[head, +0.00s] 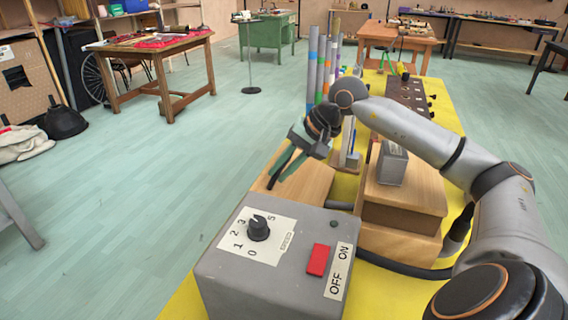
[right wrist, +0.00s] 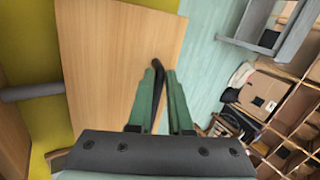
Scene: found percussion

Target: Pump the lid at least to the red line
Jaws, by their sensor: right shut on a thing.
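The lid is a light wooden board (head: 309,184) behind the grey control box, partly hidden by my right gripper; it also fills the middle of the right wrist view (right wrist: 112,60). A dark bent handle (right wrist: 158,82) stands at the board's edge. My right gripper (head: 279,171) is at the near left edge of the board. Its green fingers (right wrist: 160,85) are shut on the handle. I cannot make out a red line clearly. My left gripper is not in view.
The grey control box (head: 225,262) with a knob (head: 258,229) and red switch (head: 318,260) stands in front. A stepped wooden block (head: 403,195) bearing a grey metal piece (head: 392,164) is to the right. Coloured tubes (head: 320,72) stand behind. Open floor lies left.

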